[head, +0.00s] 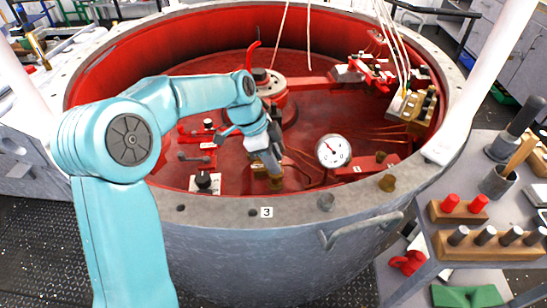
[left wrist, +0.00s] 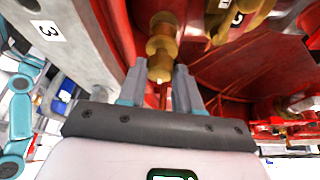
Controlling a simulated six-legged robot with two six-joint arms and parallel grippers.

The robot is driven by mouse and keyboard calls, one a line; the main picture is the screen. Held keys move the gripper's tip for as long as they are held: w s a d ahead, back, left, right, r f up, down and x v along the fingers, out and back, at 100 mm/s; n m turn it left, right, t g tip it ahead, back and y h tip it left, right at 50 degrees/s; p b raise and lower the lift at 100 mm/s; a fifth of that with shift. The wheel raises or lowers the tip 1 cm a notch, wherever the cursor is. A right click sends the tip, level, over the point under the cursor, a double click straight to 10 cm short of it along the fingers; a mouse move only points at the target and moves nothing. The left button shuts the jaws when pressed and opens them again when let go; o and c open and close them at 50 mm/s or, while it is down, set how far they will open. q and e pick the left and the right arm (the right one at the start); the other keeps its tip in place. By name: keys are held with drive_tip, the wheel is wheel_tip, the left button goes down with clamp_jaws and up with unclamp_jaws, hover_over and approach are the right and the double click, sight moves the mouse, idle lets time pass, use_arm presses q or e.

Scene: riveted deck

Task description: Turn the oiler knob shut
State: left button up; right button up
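A brass knob-like fitting, likely the oiler knob (left wrist: 161,47), shows in the left wrist view straight ahead of my left gripper (left wrist: 160,78). Its rounded end lies between the two fingertips in that picture, with small gaps showing at the sides; I cannot tell whether they touch it. In the head view my left gripper (head: 272,168) points down inside the red drum near its front rim. The brass fitting (head: 276,184) shows there just below the fingertips, partly hidden by them. My right gripper is not in view.
The drum's grey rim (head: 300,212), marked 3, passes close in front. A white dial gauge (head: 333,151) stands right of my gripper, a black knob (head: 204,181) left of it. Brass fittings (head: 413,106) and ropes are at the right. A tool bench (head: 455,190) stands outside.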

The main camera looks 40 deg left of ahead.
use_arm(q)
drive_tip(key=shift+o, duration=1.4)
drive_tip(key=p+v, duration=0.2)
drive_tip(key=v, duration=1.4)
drive_tip(key=shift+r, duration=0.2)
